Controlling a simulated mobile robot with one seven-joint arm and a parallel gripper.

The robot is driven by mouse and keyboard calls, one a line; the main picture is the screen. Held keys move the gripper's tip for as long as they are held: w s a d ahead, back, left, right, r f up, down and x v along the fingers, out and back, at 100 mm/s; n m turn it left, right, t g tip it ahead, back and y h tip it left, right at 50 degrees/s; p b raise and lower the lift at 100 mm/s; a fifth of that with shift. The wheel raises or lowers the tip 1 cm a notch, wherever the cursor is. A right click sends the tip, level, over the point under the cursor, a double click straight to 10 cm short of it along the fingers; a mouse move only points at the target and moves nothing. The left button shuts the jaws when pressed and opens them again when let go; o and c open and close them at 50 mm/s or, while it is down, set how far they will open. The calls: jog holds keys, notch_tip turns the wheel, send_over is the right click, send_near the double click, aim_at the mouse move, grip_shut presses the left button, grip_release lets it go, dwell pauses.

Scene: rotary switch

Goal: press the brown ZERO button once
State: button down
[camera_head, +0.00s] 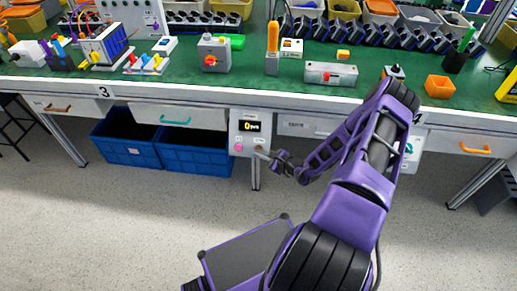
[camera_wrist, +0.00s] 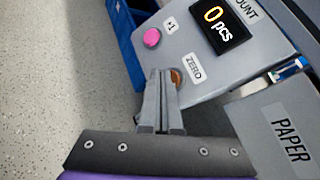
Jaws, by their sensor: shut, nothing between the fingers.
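The counter box (camera_head: 250,125) hangs at the front edge of the bench, and its display (camera_wrist: 220,25) reads "0 pcs". The brown button (camera_wrist: 177,77) sits beside the ZERO label (camera_wrist: 193,68) in the wrist view, partly hidden by my fingers. My gripper (camera_wrist: 160,76) is shut and empty, with its fingertips right at the brown button's left side; I cannot tell whether they touch it. In the head view my gripper (camera_head: 264,154) is at the lower right of the box front.
A pink button (camera_wrist: 152,37) with a +1 label is close by on the same panel. A PAPER-labelled grey surface (camera_wrist: 285,135) is to the right. Blue crates (camera_head: 195,152) stand under the bench at left. The floor in front is clear.

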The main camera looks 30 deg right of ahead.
jog(key=shift+s+a+r, duration=0.1)
jog(key=shift+s+a, duration=0.05)
jog(key=shift+s, duration=0.05)
jog(key=s+a+r+p, duration=0.1)
jog(key=p, duration=0.1)
jog(key=s+a+r+p, duration=0.1)
jog(key=s+p, duration=0.1)
jog(key=shift+s+a+r, duration=0.2)
jog(key=shift+s, duration=0.1)
dwell(0.9)
